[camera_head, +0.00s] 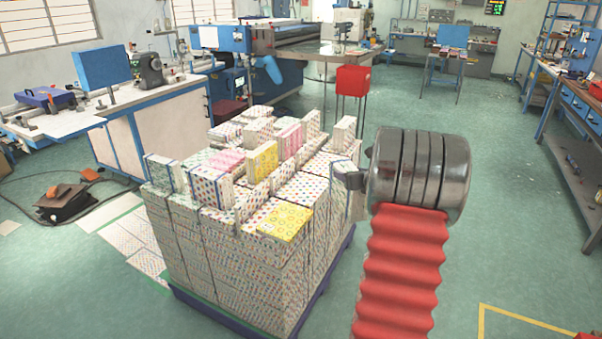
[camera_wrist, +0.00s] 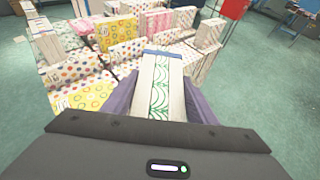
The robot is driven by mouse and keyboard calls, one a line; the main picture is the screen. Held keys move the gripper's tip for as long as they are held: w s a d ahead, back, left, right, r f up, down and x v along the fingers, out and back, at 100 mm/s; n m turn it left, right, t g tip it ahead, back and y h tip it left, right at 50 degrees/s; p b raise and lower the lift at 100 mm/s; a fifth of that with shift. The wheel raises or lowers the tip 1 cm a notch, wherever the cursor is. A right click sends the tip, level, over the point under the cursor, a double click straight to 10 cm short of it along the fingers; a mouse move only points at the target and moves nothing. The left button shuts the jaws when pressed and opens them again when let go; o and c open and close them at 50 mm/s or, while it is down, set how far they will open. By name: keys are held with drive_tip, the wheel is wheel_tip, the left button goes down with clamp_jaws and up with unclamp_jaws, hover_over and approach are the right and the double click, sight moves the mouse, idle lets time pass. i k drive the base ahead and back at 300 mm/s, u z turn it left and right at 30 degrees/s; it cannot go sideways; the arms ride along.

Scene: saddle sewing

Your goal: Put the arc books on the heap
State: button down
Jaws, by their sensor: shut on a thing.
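My gripper (camera_wrist: 160,82) is shut on the arc books (camera_wrist: 161,100), a pale upright bundle with a green arc pattern along its edge, in the lower middle of the wrist view. The fingers press on both sides. The heap (camera_head: 230,265) is a large block of patterned book bundles on a dark blue pallet (camera_head: 232,322) in the head view. In the wrist view its top lies ahead and to the left of the held books. Whether the held books touch the heap is hard to tell. In the head view my arm hides most of the gripper.
Several bundles stand upright on the heap, including a yellow one (camera_head: 263,160) and a pink one (camera_head: 288,141). A yellow bundle (camera_head: 285,222) lies flat at the near corner. A red box (camera_head: 353,80) stands behind. Green floor is open to the right.

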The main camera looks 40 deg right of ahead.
sight(297, 194)
drive_tip(key=z, duration=0.05)
drive_tip(key=i, duration=0.9)
